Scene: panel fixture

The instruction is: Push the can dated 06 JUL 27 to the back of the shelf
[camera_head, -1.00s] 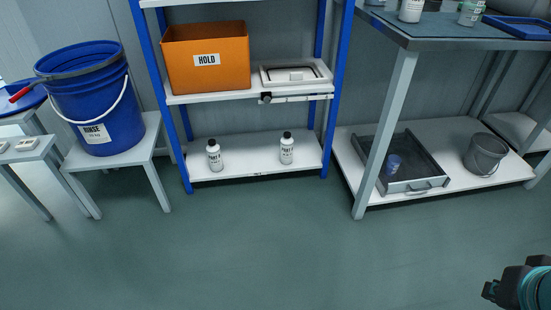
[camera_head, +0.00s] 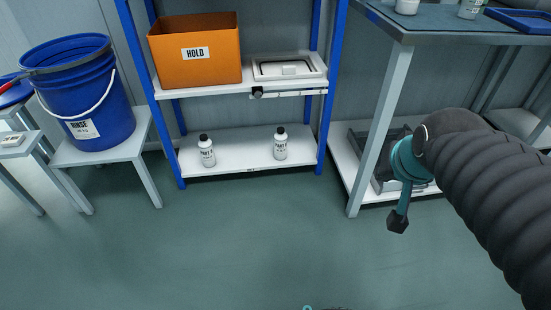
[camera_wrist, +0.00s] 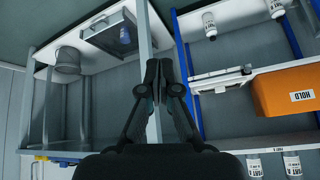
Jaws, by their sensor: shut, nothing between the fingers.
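Two white bottle-like cans with black caps stand upright on the lower shelf of the blue-posted rack, the left can (camera_head: 207,153) and the right can (camera_head: 280,145). Their label dates are too small to read, so I cannot tell which is 06 JUL 27. The lower shelf (camera_head: 244,150) has bare room around both. In the wrist view, which looks upside down, the left can (camera_wrist: 275,8) and right can (camera_wrist: 209,24) show at the top. My gripper (camera_wrist: 163,78) is shut and empty, apart from both cans.
A blue RINSE bucket (camera_head: 85,100) stands on a stool to the left. A grey workbench (camera_head: 455,30) stands to the right. The floor in front is clear.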

